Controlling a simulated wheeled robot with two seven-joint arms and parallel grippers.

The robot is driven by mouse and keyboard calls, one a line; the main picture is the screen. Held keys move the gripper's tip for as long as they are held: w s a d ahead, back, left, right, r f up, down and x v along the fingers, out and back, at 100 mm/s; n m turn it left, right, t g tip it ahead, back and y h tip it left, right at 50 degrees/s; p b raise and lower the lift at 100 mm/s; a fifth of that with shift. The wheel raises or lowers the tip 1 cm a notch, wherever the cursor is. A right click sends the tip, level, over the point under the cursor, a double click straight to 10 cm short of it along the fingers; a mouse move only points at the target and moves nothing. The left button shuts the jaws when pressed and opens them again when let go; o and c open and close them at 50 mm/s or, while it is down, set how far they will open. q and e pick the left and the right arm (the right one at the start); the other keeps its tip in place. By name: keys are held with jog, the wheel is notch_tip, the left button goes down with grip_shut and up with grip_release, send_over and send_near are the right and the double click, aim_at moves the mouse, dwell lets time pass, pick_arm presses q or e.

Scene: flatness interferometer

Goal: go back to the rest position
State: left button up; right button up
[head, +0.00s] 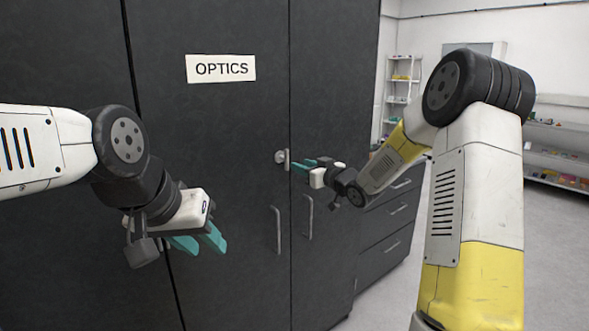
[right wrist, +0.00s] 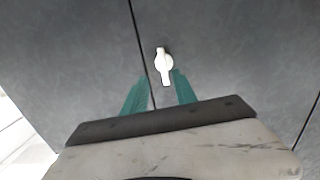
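My right gripper (head: 304,165) reaches toward the dark cabinet with its teal fingers spread and nothing between them. A small pale turn latch (head: 282,157) sits at the seam between two cabinet doors, just left of the fingertips.
The tall dark cabinet (head: 215,120) carries an OPTICS sign (head: 221,68) and bar handles (head: 276,230), and its doors look shut. Drawers (head: 385,230) stand to its right. A white shelf rack (head: 403,92) and low shelves (head: 560,150) are farther back. Open floor (head: 560,240) lies at right.

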jog(key=s+d+r+m+g+h, duration=0.1)
jog(key=s+d+r+m+h, duration=0.25)
jog(key=s, duration=0.55)
jog(key=s+d+r+m+g+h, duration=0.1)
jog(key=s+d+r+g+h, duration=0.1)
jog(key=s+d+h, duration=0.5)
jog(key=s+f+m+g+y, duration=0.1)
jog(key=s+f+g, duration=0.1)
jog(key=s, duration=1)
jog(key=s+a+f+m+g+y, duration=0.1)
jog(key=s+f+g+y, duration=0.1)
jog(key=s, duration=1.1)
jog(key=shift+a+f+g, duration=0.2)
jog(key=shift+g, duration=0.4)
